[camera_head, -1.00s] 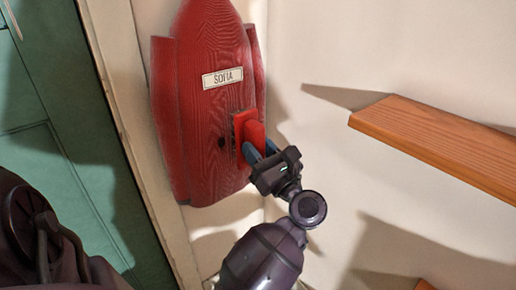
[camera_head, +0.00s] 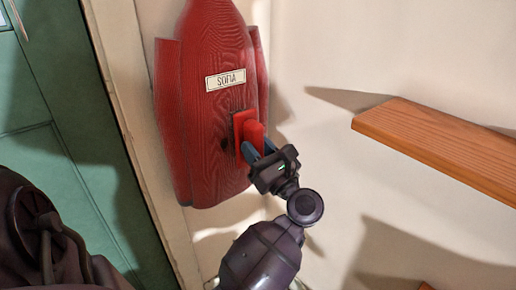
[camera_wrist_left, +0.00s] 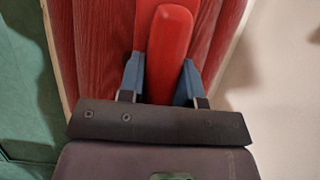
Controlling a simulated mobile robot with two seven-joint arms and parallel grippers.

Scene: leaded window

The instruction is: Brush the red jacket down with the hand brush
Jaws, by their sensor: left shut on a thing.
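The red jacket (camera_head: 212,135) hangs upright against the wall, with a name label reading SOFIA (camera_head: 225,79) on it. The hand brush (camera_head: 246,133) is red too, and its flat side faces the jacket's lower right part. It appears to touch the jacket, but I cannot tell for certain. My left gripper (camera_head: 258,158) is shut on the brush's handle. In the left wrist view, the red handle (camera_wrist_left: 168,50) stands between the two blue fingers (camera_wrist_left: 161,82), with the jacket (camera_wrist_left: 100,45) behind. My right gripper is out of view.
A wooden shelf (camera_head: 440,145) juts from the wall on the right. A green panelled surface (camera_head: 75,170) lies to the left, beyond a pale upright post (camera_head: 128,110). The wall between jacket and shelf is bare.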

